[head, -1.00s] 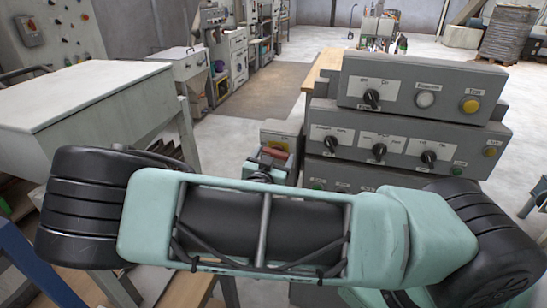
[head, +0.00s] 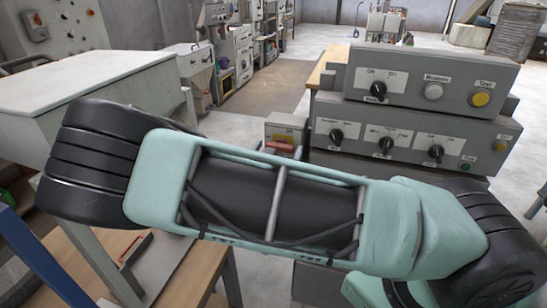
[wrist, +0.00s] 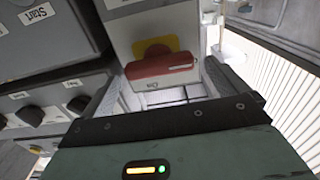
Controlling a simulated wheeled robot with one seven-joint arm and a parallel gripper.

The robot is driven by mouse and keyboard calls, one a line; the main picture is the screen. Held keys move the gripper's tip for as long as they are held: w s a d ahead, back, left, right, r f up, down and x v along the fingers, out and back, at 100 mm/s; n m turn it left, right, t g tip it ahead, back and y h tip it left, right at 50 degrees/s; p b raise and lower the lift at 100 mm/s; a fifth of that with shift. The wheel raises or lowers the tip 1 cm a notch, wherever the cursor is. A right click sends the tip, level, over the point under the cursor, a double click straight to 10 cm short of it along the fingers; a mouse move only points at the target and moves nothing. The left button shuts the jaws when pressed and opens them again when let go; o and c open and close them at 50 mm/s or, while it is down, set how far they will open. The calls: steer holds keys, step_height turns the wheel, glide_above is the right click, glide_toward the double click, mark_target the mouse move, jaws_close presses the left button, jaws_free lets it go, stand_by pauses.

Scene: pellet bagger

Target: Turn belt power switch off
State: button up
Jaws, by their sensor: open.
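The switch is a red handle (wrist: 160,65) on a yellow plate (wrist: 155,46), on the front of a light grey box (wrist: 150,20). An "On" label shows just below the handle. In the head view the red handle (head: 279,147) and its box show just above my forearm. My gripper (wrist: 160,76) is open and empty, with one finger at each side of the picture below the handle. The handle is ahead of the gap between the fingers; I cannot tell whether they touch it. In the head view my forearm hides my gripper.
Grey control boxes (head: 430,85) with black knobs and buttons stand right of the switch. In the wrist view a box (wrist: 40,40) with a "Start" label is close on the left. A light-topped cabinet (head: 85,80) stands at left; a wooden bench (head: 185,270) is below.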

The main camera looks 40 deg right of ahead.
steer(key=b+v, duration=0.5)
steer(key=v, duration=1.2)
steer(key=shift+s+a, duration=0.1)
steer(key=shift+s, duration=0.05)
steer(key=w+a+f+n+g+y, duration=0.2)
steer(key=a+f+n+y, duration=0.1)
steer(key=a+f+y, duration=0.4)
steer(key=s+a+r+n+g+y, duration=0.2)
steer(key=s+a+n+g+y, duration=0.2)
steer(key=s+a+n+y, duration=0.4)
steer(key=s+d+r+n+g, duration=0.1)
steer(key=s+r+n+g, duration=0.1)
steer(key=s, duration=0.4)
steer(key=s+d+r+n+g, duration=0.2)
steer(key=s+r+n+g, duration=0.1)
steer(key=s+r+n, duration=0.1)
steer(key=s+r+b, duration=0.1)
steer(key=s, duration=0.1)
steer(key=shift+s+d+r+n, duration=0.3)
steer(key=shift+r+n, duration=0.05)
steer(key=shift+n, duration=0.05)
steer(key=shift+s+d, duration=0.1)
steer(key=shift+d, duration=0.15)
steer(key=shift+c, duration=0.4)
